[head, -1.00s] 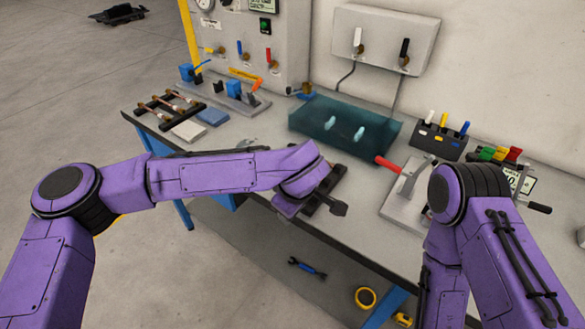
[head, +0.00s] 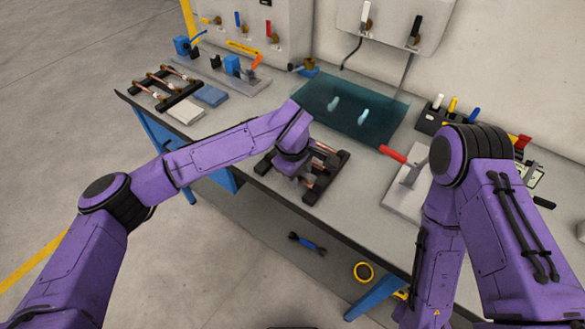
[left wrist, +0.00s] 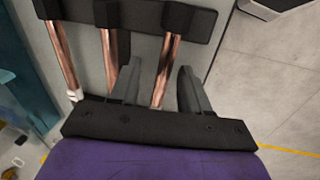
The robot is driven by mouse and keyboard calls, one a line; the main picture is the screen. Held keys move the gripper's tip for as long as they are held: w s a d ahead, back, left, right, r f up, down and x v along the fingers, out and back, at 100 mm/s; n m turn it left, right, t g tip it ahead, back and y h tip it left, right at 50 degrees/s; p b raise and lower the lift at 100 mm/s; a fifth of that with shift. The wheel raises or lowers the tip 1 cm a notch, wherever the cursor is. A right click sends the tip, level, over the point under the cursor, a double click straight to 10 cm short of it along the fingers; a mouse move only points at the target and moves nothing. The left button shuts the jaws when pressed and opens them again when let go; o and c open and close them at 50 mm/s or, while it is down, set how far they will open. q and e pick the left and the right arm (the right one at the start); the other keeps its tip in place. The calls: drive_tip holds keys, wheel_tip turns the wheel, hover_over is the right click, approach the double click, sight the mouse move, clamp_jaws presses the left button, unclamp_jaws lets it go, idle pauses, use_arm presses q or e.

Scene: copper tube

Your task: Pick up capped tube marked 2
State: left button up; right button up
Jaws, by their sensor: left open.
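A black rack (head: 341,172) with copper tubes lies near the front edge of the bench. My left gripper (left wrist: 160,68) is open and points down over the left part of this rack. In the left wrist view its two fingers stand on either side of one copper tube (left wrist: 166,75), with gaps visible. A middle copper tube (left wrist: 109,50) and a left copper tube (left wrist: 62,60) lie beside it, across the black rack bar (left wrist: 140,17). The left tube has a pale end. I cannot read any number or tell the caps. My right gripper is not visible.
A second rack of copper tubes (head: 153,93) is at the bench's far left, with white and blue pads beside it. A dark teal mat (head: 385,121) lies behind my gripper.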

use_arm(q)
drive_tip(key=shift+s, duration=0.15)
drive_tip(key=shift+s+r, duration=0.2)
drive_tip(key=c, duration=0.4)
drive_tip(key=shift+s+r, duration=0.1)
drive_tip(key=shift+s, duration=0.05)
clamp_jaws()
